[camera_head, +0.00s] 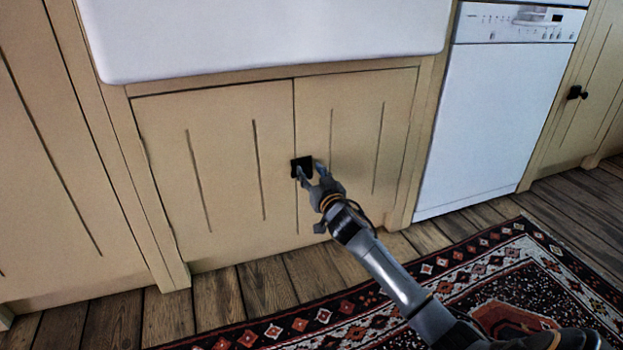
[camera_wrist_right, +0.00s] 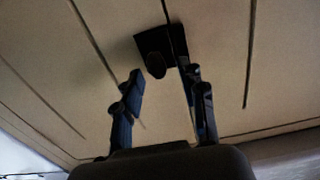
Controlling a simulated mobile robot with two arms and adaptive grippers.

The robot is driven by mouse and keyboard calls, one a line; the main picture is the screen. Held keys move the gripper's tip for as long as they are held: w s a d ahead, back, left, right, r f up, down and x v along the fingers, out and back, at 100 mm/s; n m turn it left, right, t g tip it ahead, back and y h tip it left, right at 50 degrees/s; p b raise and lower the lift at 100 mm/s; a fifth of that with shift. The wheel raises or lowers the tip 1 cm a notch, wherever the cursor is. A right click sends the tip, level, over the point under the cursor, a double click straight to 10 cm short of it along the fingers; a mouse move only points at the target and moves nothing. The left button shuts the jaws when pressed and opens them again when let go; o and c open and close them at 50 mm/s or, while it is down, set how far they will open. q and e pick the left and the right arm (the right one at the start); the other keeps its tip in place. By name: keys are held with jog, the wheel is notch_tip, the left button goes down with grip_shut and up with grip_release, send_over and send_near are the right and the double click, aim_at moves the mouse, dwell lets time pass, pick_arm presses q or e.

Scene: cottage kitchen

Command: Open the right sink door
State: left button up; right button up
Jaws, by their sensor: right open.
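The right sink door (camera_head: 355,140) is a cream panel with vertical grooves under the white sink, and it looks shut. A black knob on a dark plate (camera_head: 301,167) sits at the seam between the two doors. In the right wrist view the knob (camera_wrist_right: 156,66) stands out from the plate, near the seam. My right gripper (camera_head: 309,170) is open at the knob. In the right wrist view its fingertips (camera_wrist_right: 165,76) are spread to either side of the knob; whether they touch it I cannot tell. My left gripper is not in view.
The left sink door (camera_head: 225,170) looks shut beside it. The white sink (camera_head: 260,35) overhangs above. A white dishwasher (camera_head: 490,120) stands to the right. A patterned rug (camera_head: 450,290) lies on the wooden floor (camera_head: 215,300) in front.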

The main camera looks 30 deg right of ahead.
jog(key=shift+w, duration=0.1)
grip_shut()
dwell(0.4)
